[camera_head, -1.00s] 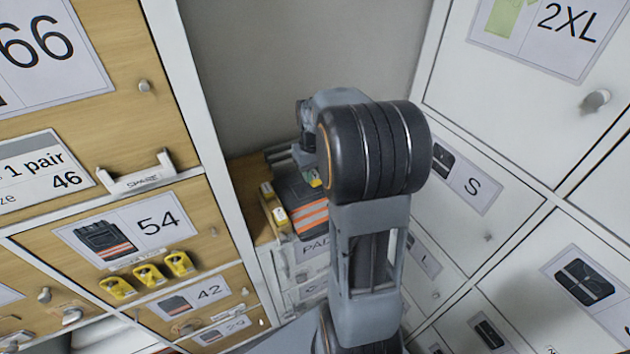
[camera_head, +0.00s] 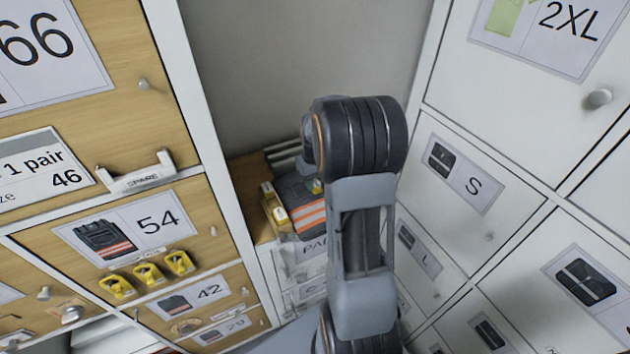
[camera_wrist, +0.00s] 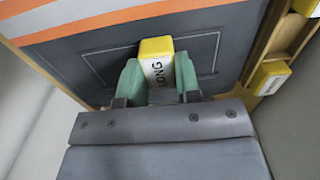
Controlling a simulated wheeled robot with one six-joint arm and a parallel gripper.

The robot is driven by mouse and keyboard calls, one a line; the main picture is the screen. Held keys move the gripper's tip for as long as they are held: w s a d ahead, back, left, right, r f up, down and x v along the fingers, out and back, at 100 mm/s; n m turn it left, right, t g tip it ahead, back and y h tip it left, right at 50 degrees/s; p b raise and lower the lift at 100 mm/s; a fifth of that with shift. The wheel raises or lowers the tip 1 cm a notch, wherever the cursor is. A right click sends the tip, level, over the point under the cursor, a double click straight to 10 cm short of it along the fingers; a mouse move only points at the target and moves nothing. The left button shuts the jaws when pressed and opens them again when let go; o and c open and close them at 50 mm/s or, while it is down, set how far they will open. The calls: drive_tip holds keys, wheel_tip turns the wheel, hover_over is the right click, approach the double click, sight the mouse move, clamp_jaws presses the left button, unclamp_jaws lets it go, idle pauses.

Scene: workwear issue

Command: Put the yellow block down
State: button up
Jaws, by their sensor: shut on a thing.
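The yellow block (camera_wrist: 156,48), with a white face lettered "LONG", is between the green fingertips of my gripper (camera_wrist: 159,78) in the wrist view. My gripper is shut on it. Behind it in the wrist view is a dark grey folded garment (camera_wrist: 215,45) with an orange and silver stripe. I cannot tell whether the block touches it. In the head view the garment (camera_head: 308,215) lies on the low unit in the corner; my arm hides most of the gripper and the held block.
Two other yellow blocks, one nearer (camera_head: 281,216) and one farther (camera_head: 267,189), stand left of the garment by a wooden edge (camera_wrist: 257,48). Wooden drawers (camera_head: 215,215) rise on the left. White lockers (camera_head: 520,215) rise on the right. A grey wall closes the back.

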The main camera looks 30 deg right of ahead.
sight(315, 182)
drive_tip(key=shift+f, duration=0.15)
drive_tip(key=o, duration=0.9)
wheel_tip(315, 182, up, 11)
drive_tip(key=s+a+t, duration=0.1)
drive_tip(key=s+a, duration=0.6)
drive_tip(key=a, duration=0.2)
drive_tip(key=s+a+n+t+p, duration=0.1)
drive_tip(key=s+a+t, duration=0.1)
drive_tip(key=s+a, duration=0.5)
drive_tip(key=shift+a+n, duration=0.3)
drive_tip(key=shift+a, duration=0.8)
